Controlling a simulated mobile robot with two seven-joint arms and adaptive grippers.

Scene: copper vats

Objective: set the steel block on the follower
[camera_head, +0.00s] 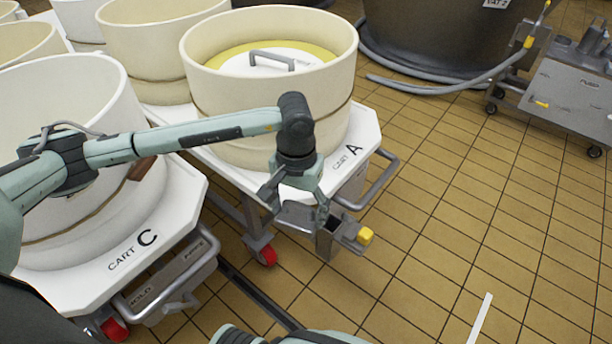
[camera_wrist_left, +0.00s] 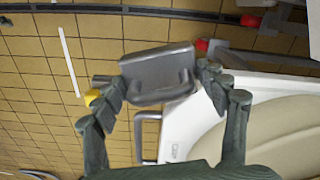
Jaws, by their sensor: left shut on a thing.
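My left gripper (camera_head: 314,213) is shut on the grey steel block (camera_head: 298,213) and holds it up beside the front edge of cart A. In the left wrist view the block (camera_wrist_left: 152,66) shows as a grey box with a loop handle, between the fingers (camera_wrist_left: 160,84). A small yellow piece (camera_head: 365,236) shows beside the gripper; what it belongs to is unclear. My right gripper is not in view.
Cart A (camera_head: 362,130) has a grey push handle (camera_head: 385,185). Cart C (camera_head: 185,205) with another cream mould (camera_head: 75,225) stands to its left, under my left arm. A steel machine (camera_head: 575,95) and hose (camera_head: 440,81) are at the upper right. The tiled floor at right is mostly clear.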

